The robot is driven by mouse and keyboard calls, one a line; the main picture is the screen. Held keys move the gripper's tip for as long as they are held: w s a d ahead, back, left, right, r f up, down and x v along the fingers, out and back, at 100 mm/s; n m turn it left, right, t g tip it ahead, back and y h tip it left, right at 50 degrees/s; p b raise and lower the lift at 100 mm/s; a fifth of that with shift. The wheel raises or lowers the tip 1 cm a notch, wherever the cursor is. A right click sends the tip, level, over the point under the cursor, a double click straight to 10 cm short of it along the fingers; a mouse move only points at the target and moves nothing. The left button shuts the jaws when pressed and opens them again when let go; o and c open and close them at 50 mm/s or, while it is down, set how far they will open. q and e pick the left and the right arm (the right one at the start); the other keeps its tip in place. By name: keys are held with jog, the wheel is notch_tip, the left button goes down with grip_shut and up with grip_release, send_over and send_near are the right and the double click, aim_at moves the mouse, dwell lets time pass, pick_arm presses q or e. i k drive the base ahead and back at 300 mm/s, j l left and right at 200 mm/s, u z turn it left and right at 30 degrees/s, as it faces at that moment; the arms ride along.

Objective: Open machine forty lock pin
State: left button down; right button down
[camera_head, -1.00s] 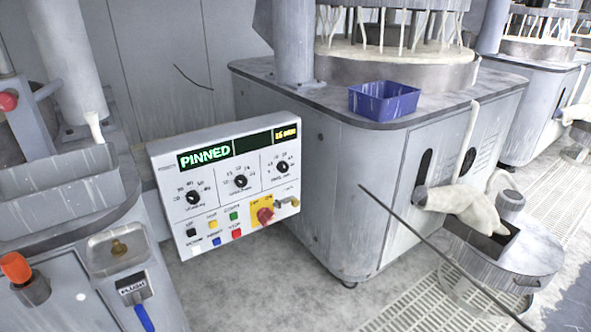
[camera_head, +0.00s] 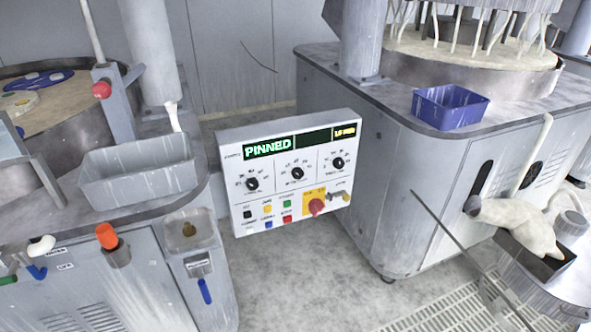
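A white control panel (camera_head: 288,175) stands in the middle, between two machines. Its display (camera_head: 268,147) reads "PINNED" in green, with a small yellow readout at its right end. Below are several black dials, coloured buttons and a red knob (camera_head: 316,207) on a yellow plate. On the left machine (camera_head: 100,270), a grey post (camera_head: 114,105) carries a round red knob (camera_head: 101,89) on its side. No readable label marks any part as the lock pin, and I cannot see a machine number. Neither of my grippers is in view.
A grey open bin (camera_head: 139,174) and an orange-capped fitting (camera_head: 107,237) sit on the left machine. A blue tray (camera_head: 450,107) sits on the right machine's edge. A thin dark rod (camera_head: 447,233) slants across the lower right. Grey floor (camera_head: 300,285) is clear between the machines.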

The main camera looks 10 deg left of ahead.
aim_at(101, 90)
jog(key=u, duration=1.35)
